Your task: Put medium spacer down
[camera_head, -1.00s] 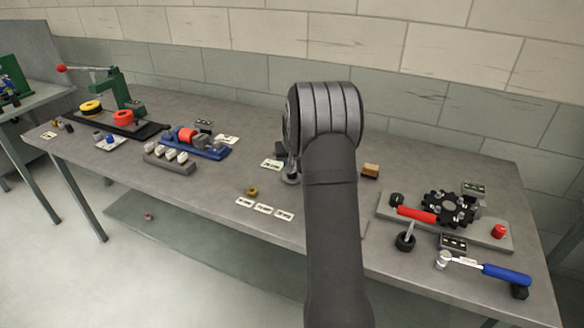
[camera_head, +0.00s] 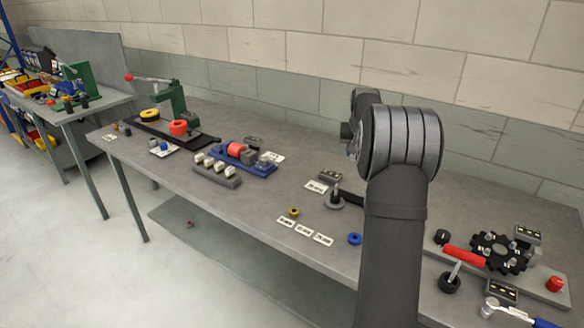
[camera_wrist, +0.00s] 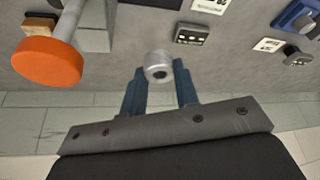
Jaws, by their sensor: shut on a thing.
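My gripper (camera_wrist: 160,88) is shut on a silver, round spacer with a dark hole in its end face. The medium spacer (camera_wrist: 158,66) appears to be this piece, held between the blue fingers with the bench behind it. My arm hides the gripper and the held piece in the head view. A small brass ring (camera_head: 294,212) lies on the bench behind white label cards (camera_head: 303,230). A blue ring (camera_head: 355,238) lies to the right of the cards. I cannot read the sizes on the cards.
A grey post on a round base (camera_head: 334,200) stands behind the rings. A blue fixture (camera_head: 262,168) and a grey rack (camera_head: 217,178) are to the left. An orange disc on a grey shaft (camera_wrist: 46,62) is near my gripper in the wrist view. Bare bench lies left of the cards.

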